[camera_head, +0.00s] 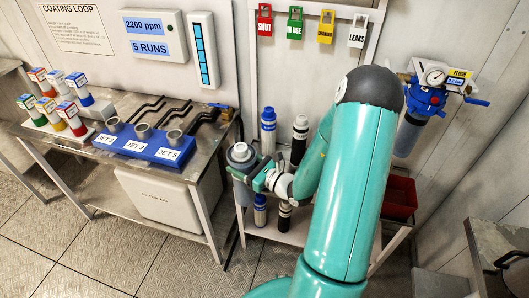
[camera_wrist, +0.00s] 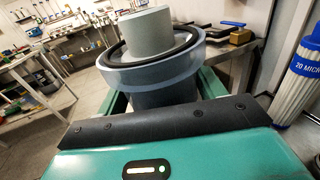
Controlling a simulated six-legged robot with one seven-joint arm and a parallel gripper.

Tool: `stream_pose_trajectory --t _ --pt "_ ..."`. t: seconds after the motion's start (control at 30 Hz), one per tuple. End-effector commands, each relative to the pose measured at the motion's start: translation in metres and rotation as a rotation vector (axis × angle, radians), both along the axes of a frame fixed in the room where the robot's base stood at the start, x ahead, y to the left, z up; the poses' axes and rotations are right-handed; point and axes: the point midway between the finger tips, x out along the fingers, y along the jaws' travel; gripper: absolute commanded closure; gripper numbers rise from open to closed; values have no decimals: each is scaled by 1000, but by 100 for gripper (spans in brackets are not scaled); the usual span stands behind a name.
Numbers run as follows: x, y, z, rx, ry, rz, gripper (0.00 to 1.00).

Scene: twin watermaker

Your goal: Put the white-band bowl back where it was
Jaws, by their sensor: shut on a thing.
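My gripper (camera_head: 256,178) is at the end of my green arm, near the middle of the head view. It is shut on a grey round bowl (camera_head: 241,170), which is upright. In the wrist view the bowl (camera_wrist: 155,75) has a wide rim with a dark ring, and a lighter grey cylinder (camera_wrist: 146,32) stands up from its middle. The green fingers (camera_wrist: 160,100) reach along both sides of the bowl's darker lower body. I cannot make out a white band on it. The bowl is between the steel bench and the shelf unit; its underside is hidden.
The steel bench (camera_head: 98,163) on the left carries a blue block (camera_head: 150,147) with jet sockets and several coloured canisters. Blue and black cartridges (camera_head: 268,130) stand close right of the bowl. A filter housing (camera_head: 423,98) hangs on the right wall. A red bin (camera_head: 399,196) sits behind my arm.

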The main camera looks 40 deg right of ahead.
Motion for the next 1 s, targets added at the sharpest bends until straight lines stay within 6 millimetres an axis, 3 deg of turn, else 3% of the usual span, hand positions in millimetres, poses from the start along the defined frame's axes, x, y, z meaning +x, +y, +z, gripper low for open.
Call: stream_pose_trajectory --t 0.03,0.2,0.4,0.77,1.0 --pt "5 21 -4 5 0 23 82" --pt "19 76 -18 5 0 77 82" --pt "30 121 -29 3 -2 120 82" --pt "41 166 -41 2 -1 161 82" --pt "41 166 -41 0 -1 162 82"
